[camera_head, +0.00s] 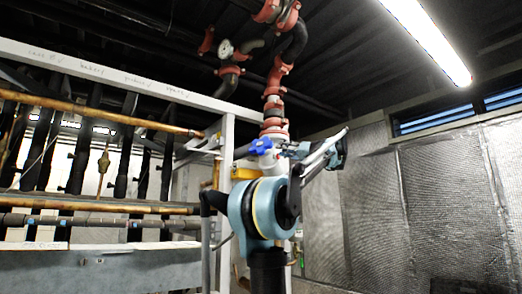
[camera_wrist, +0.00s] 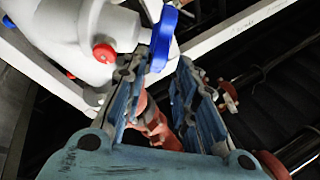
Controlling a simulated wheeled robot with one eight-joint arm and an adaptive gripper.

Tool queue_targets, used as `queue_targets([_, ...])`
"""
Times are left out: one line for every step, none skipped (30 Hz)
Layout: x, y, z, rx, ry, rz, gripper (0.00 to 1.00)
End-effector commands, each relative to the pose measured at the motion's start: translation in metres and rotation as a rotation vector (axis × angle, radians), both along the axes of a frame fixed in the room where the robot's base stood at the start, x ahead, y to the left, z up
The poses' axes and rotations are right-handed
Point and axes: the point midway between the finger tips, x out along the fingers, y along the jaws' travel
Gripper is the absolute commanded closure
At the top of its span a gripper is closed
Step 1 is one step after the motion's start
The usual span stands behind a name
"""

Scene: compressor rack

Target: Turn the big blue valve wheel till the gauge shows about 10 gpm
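The blue valve wheel (camera_head: 261,146) sits on a pale valve body (camera_head: 268,163) on the vertical pipe in the head view. In the wrist view the wheel (camera_wrist: 163,38) shows nearly edge-on, close to the tip of the left finger. My gripper (camera_wrist: 160,64) is open, with a clear gap between its fingers. The wheel overlaps the left fingertip in the picture; I cannot tell whether they touch.
Red-coupled pipes (camera_head: 274,100) rise above the valve. A white frame (camera_head: 120,75) with several copper and dark pipes stands at the left. A yellow part (camera_head: 247,175) lies close to the valve. A silvery wall (camera_head: 440,200) is at the right.

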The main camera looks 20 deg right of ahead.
Motion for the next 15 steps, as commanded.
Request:
queue_targets([0.006, 0.005, 0.003, 0.001, 0.001, 0.003, 0.73])
queue_targets([0.01, 0.008, 0.004, 0.001, 0.0, 0.004, 0.73])
queue_targets([0.014, 0.011, 0.006, 0.001, 0.001, 0.003, 0.73])
queue_targets([0.018, 0.014, 0.007, 0.001, 0.001, 0.003, 0.73])
queue_targets([0.021, 0.016, 0.009, 0.001, 0.001, 0.003, 0.73])
queue_targets([0.026, 0.02, 0.011, 0.0, 0.0, 0.003, 0.73])
queue_targets([0.03, 0.022, 0.012, 0.0, 0.0, 0.003, 0.73])
queue_targets([0.033, 0.025, 0.013, 0.001, 0.001, 0.003, 0.73])
queue_targets([0.037, 0.028, 0.015, 0.0, 0.002, 0.004, 0.73])
queue_targets([0.041, 0.031, 0.017, 0.0, 0.002, 0.004, 0.73])
queue_targets([0.045, 0.033, 0.019, 0.001, 0.001, 0.003, 0.73])
queue_targets([0.049, 0.037, 0.021, 0.0, 0.002, 0.004, 0.73])
queue_targets([0.053, 0.039, 0.022, 0.0, 0.002, 0.004, 0.73])
queue_targets([0.056, 0.042, 0.023, 0.001, 0.001, 0.003, 0.73])
queue_targets([0.061, 0.045, 0.025, -0.001, 0.001, 0.003, 0.73])
